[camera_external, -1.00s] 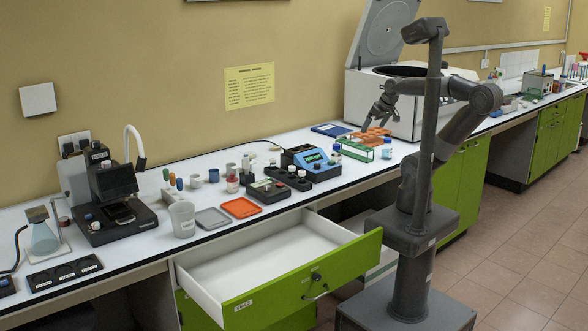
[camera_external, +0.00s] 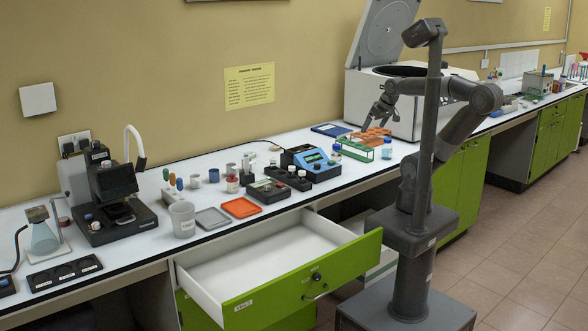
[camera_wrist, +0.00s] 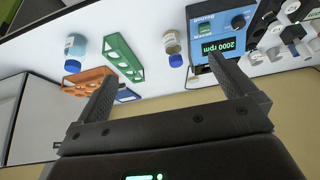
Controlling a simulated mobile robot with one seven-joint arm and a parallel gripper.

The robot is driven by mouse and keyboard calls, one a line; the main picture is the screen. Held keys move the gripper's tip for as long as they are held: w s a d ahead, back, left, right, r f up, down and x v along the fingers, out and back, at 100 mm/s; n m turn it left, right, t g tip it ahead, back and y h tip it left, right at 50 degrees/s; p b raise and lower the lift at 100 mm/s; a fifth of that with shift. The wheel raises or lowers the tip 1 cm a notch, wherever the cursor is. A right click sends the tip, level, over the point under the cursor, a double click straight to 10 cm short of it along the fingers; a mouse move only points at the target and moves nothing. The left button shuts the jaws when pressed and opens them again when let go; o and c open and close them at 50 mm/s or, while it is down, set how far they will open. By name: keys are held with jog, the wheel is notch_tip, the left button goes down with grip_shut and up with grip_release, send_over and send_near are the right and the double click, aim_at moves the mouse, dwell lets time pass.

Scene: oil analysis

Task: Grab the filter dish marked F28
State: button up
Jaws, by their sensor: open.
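I cannot make out a filter dish marked F28 in either view; no such label is readable. A black holder with round dark wells and small white labels (camera_external: 64,272) lies at the front left of the bench, far from my arm, but its labels are too small to read. My gripper (camera_external: 373,117) is above the bench near the orange rack (camera_external: 371,136) and the green rack (camera_external: 362,149). In the wrist view, my gripper (camera_wrist: 160,70) has its two fingers wide apart with nothing between them.
A blue device reading 2000 rpm (camera_wrist: 222,46), small bottles and racks are near my gripper. A centrifuge with raised lid (camera_external: 408,95) stands behind. A green-fronted drawer (camera_external: 305,287) is pulled out, empty. A microscope-like instrument (camera_external: 115,190) and grey beaker (camera_external: 182,220) stand left.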

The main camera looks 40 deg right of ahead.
jog(key=c, duration=0.4)
jog(key=w+a+r+n, duration=0.1)
jog(key=w+a+r, duration=0.15)
jog(key=w, duration=0.45)
jog(key=w+a+r+n, duration=0.1)
jog(key=w+r, duration=0.2)
jog(key=w, duration=0.5)
jog(key=n+g+y, duration=0.2)
jog(key=n+y, duration=0.1)
jog(key=n, duration=0.2)
send_over(251, 154)
jog(key=s+d, duration=0.4)
notch_tip(251, 154, down, 17)
jog(key=shift+h, duration=0.3)
jog(key=x, duration=1.1)
jog(key=shift+w+a, duration=0.2)
jog(key=shift+a, duration=0.25)
